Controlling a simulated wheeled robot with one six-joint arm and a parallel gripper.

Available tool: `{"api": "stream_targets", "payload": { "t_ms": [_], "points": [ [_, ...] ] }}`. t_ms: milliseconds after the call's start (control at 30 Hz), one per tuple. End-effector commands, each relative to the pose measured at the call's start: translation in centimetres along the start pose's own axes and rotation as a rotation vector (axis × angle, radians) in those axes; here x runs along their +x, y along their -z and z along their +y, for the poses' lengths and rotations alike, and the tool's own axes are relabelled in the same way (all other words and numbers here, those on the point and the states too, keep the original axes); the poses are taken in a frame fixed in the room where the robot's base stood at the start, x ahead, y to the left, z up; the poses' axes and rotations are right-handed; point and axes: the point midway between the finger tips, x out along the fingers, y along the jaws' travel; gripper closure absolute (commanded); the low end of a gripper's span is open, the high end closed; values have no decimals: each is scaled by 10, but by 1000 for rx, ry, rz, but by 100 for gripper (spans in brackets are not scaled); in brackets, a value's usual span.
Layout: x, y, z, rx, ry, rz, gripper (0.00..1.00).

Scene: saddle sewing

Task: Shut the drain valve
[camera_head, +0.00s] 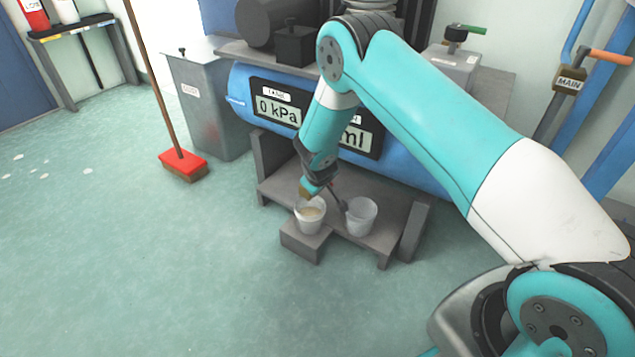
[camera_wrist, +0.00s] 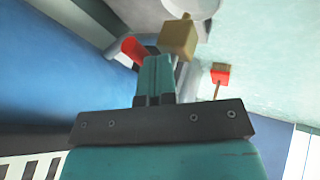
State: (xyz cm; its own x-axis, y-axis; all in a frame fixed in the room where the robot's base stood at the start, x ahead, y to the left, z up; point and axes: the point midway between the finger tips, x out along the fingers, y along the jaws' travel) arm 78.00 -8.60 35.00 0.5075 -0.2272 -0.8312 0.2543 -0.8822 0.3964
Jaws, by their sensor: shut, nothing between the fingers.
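The drain valve shows in the wrist view as a brass block (camera_wrist: 177,38) with a red lever (camera_wrist: 133,48). In the head view its brass end (camera_head: 307,190) hangs over a cup with tan liquid (camera_head: 310,213); the lever is mostly hidden by my arm. My gripper (camera_wrist: 157,62) is shut and empty. Its fingertips are close to the valve, with the red lever on their left and the brass block on their right. I cannot tell whether they touch the lever.
A second, clear cup (camera_head: 360,217) stands right of the first on the low grey stand (camera_head: 385,245). The blue tank (camera_head: 238,95) is close behind my gripper; its display (camera_head: 278,107) reads 0 kPa. A red broom (camera_head: 183,165) leans left. The floor in front is clear.

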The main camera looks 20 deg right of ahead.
Motion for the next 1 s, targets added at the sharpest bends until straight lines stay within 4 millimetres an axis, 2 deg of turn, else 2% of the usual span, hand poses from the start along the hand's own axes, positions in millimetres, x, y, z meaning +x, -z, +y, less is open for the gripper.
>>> {"api": "stream_targets", "payload": {
  "t_ms": [367, 567, 667, 800, 1000],
  "points": [
    [0, -1, 0, 1, -1, -4, 100],
    [-12, 0, -10, 2, -1, -5, 100],
    [-24, 0, -20, 7, -4, -7, 100],
    [-60, 0, -16, 11, -6, -7, 100],
    [-101, 0, -20, 6, -3, -3, 100]
  ]
}}
